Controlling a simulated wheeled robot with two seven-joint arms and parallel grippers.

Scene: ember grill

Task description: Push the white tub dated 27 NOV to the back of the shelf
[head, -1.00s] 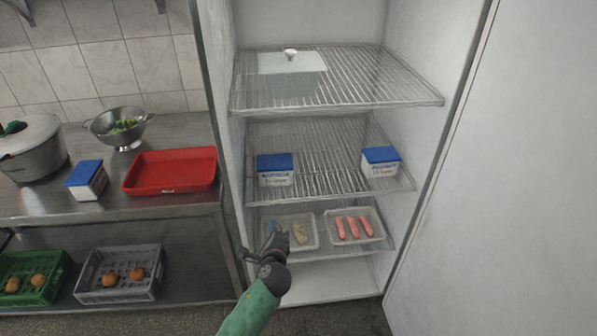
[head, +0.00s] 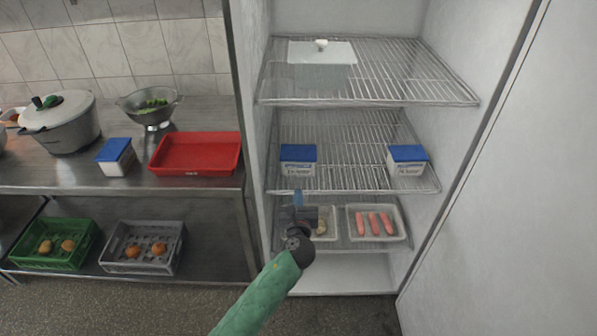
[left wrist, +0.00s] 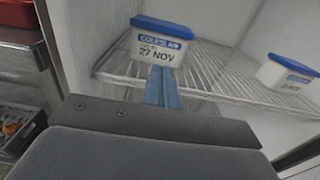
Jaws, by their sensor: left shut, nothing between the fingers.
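The white tub dated 27 NOV (left wrist: 158,46), with a blue lid, stands upright at the left of the fridge's middle wire shelf (head: 349,184). It also shows in the head view (head: 298,161). My left gripper (head: 298,198) is at the front of that shelf, just below and in front of this tub. Its blue fingers (left wrist: 163,88) are shut and empty, pointing at the tub's front face. Whether the tips touch the tub I cannot tell. My right gripper is not in view.
A second blue-lidded white tub (head: 407,161) stands at the right of the same shelf. Below are a tray of sausages (head: 350,236) and a partly hidden tray (head: 329,234). The fridge wall (head: 254,110) is close left.

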